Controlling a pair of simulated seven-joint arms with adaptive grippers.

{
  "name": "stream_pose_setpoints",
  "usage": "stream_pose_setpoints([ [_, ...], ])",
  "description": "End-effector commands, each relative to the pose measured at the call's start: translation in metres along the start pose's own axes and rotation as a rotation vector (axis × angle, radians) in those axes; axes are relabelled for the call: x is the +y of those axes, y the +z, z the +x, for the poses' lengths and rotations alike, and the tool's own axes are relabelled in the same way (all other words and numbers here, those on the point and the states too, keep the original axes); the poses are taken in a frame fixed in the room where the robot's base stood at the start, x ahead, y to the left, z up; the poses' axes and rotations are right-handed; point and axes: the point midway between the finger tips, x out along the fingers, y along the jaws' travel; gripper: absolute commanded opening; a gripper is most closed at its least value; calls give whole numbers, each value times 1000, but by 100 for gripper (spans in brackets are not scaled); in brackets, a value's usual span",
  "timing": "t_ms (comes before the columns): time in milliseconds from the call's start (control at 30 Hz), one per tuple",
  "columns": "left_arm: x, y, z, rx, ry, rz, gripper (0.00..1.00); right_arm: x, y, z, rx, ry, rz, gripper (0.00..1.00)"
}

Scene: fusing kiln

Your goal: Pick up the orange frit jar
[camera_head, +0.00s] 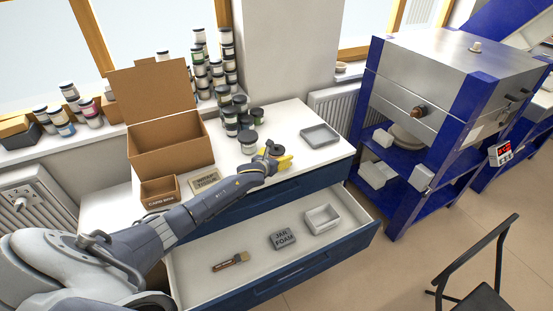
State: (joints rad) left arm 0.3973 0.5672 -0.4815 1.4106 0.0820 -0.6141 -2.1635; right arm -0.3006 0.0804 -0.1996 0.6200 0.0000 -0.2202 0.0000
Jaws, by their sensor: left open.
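Several more dark-lidded jars (230,121) stand in a cluster just behind. I cannot make out an orange frit jar for certain; the jars' contents are too small or hidden to tell. My right gripper is not in view.
An open cardboard box (168,143), a small carton (159,192) and a grey tray (320,136) sit on the top. The open drawer (200,262) holds a brush, a foam block and a white dish. Stacked jars (228,55) line the sill. A blue kiln (440,90) stands right.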

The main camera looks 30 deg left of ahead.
Motion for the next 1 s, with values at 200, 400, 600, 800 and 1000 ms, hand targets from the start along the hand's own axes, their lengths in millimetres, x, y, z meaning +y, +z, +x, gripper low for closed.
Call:
stream_pose_setpoints([
  [200,0,0,1,0,0,1,84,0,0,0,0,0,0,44],
  [400,0,0,1,0,0,0,70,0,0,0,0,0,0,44],
  [600,0,0,1,0,0,1,47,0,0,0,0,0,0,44],
  [800,0,1,1,-1,0,0,40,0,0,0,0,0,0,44],
  [1000,0,3,0,-2,0,1,40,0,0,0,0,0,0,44],
])
